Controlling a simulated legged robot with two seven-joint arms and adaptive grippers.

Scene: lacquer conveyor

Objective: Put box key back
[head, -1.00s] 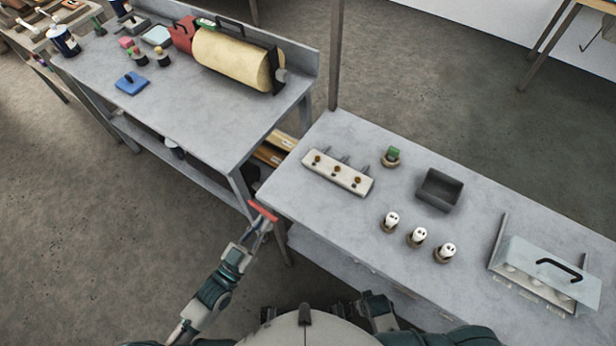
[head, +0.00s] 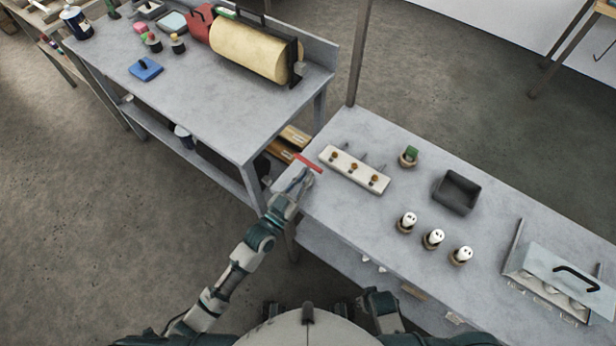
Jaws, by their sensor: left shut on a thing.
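My left gripper (head: 303,177) is shut on a red bar-shaped piece (head: 308,163), which looks like the box key. It holds the piece by the left end of the near grey table, just left of a white block (head: 353,170) with brass-coloured knobs and thin pins behind it. Whether the red piece touches the tabletop I cannot tell. The lower part of the key is hidden by the fingers. My right gripper is not in view.
On the near table (head: 400,265) stand a green-topped piece (head: 410,156), a dark open tray (head: 456,191), three white sockets on round bases (head: 433,239) and a box with a black-handled lid (head: 558,272). Another table (head: 210,105) holds a cream roll (head: 248,50) and a blue block (head: 146,69).

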